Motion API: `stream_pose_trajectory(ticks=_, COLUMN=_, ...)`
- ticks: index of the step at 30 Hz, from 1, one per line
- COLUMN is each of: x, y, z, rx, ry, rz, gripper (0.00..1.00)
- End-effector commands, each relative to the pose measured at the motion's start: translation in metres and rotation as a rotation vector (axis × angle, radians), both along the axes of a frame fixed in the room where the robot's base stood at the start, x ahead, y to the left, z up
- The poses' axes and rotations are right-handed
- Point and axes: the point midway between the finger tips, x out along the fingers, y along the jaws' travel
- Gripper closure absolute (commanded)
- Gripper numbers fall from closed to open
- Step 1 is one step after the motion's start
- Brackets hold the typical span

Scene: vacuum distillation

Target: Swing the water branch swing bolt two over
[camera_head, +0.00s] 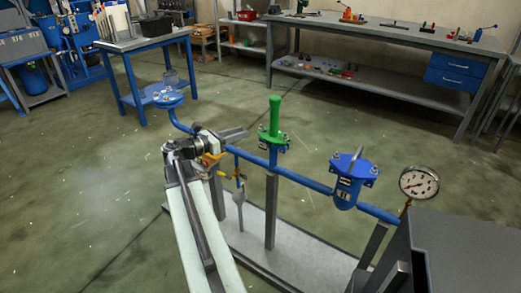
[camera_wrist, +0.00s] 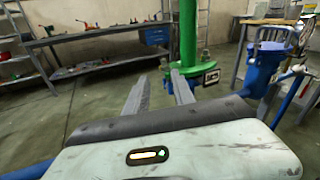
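My gripper (camera_head: 240,133) is near the left part of the blue pipe in the head view, its fingers pointing right. In the wrist view my gripper (camera_wrist: 159,76) has its two grey fingers apart with nothing between them. A blue lidded vessel (camera_head: 345,192) sits on the pipe to the right of my gripper, with small bolts around its lid; it also shows at the right of the wrist view (camera_wrist: 262,75). A green-topped fitting (camera_head: 275,120) stands between them; the green column (camera_wrist: 188,35) rises beyond my right finger. I cannot tell which bolt is swing bolt two.
The blue pipe (camera_head: 310,183) runs on grey posts over a grey base plate (camera_head: 290,250). A round gauge (camera_head: 418,183) stands at its right end. A hanging branch with a yellow part (camera_head: 240,178) is below my gripper. A workbench (camera_head: 390,40) stands behind; the floor between is clear.

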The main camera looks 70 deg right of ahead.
Motion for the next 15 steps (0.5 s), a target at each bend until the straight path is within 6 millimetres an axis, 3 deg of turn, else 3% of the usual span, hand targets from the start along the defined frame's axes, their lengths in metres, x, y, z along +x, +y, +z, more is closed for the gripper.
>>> stream_pose_trajectory(ticks=8, x=-0.016, y=-0.013, z=0.005, rx=-0.001, ry=0.078, rz=-0.018, gripper=0.7)
stream_pose_trajectory(ticks=15, x=-0.042, y=-0.046, z=0.005, rx=-0.001, ry=0.075, rz=-0.02, gripper=0.7)
